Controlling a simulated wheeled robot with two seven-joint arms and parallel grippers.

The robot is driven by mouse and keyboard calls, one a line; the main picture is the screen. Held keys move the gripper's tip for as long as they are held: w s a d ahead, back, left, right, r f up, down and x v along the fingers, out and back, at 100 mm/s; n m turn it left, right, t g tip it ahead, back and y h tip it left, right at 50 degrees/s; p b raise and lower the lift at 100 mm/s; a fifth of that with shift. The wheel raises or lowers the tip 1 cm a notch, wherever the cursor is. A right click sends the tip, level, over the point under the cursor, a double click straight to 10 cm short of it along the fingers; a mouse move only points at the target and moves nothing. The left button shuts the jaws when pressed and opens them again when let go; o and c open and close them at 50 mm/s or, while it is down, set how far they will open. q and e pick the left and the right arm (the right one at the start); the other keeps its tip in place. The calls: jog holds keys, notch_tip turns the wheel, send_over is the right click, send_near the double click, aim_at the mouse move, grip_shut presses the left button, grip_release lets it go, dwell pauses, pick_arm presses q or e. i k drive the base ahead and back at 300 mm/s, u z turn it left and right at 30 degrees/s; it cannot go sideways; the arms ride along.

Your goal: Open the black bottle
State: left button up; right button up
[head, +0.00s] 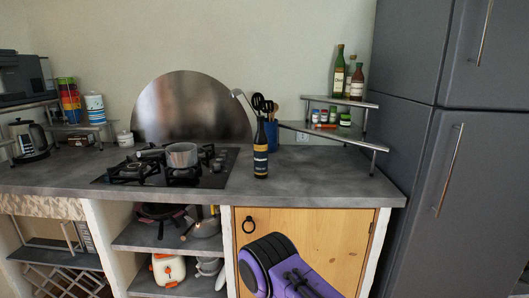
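The black bottle (261,160) stands upright on the grey counter (320,180), right of the stove and near the middle of the view. It has a dark body with a yellow and white label, and its narrow neck points up. Its cap is too small to make out. Nothing touches the bottle. A purple and black part of my own arm shows at the bottom centre, in front of the wooden cabinet door and below the counter edge. No gripper fingers show on it. My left arm is not in view.
A gas stove (213,180) with a pot (182,156) is left of the bottle. A blue utensil holder (270,134) stands close behind it. A tiered corner shelf (345,138) with bottles and jars is at the right, beside a dark fridge (470,190). Counter right of the bottle is clear.

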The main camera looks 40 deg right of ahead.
aim_at(260, 141)
jog(key=z, duration=0.6)
jog(key=i, duration=0.8)
jog(key=z, duration=0.65)
